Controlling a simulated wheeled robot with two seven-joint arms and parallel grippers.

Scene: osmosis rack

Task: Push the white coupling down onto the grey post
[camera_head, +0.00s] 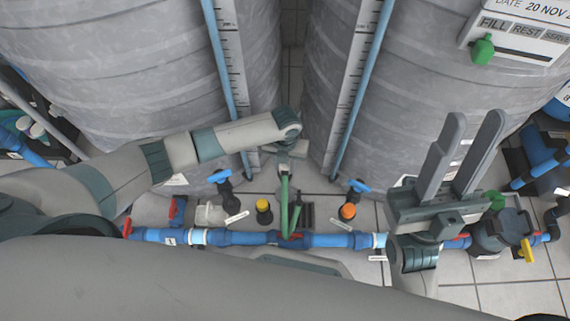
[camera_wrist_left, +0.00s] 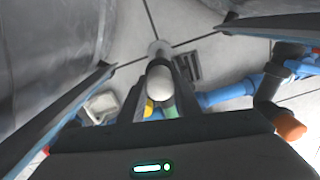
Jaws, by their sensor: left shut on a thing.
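My left gripper (camera_head: 287,160) reaches in above the blue pipe run, between the two tanks. In the left wrist view its two dark fingers (camera_wrist_left: 160,106) are shut on a pale, round-ended piece, which looks like the white coupling (camera_wrist_left: 160,82). A grey upright part, perhaps the grey post (camera_wrist_left: 160,49), shows just beyond it. I cannot tell whether the two touch. In the head view the coupling and post are hidden or too small to make out. My right gripper (camera_head: 474,120) is open and empty, its fingers pointing up at the right.
Large grey tanks (camera_head: 115,60) stand left and right (camera_head: 430,90). Tiled floor (camera_head: 500,298) is clear at lower right.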

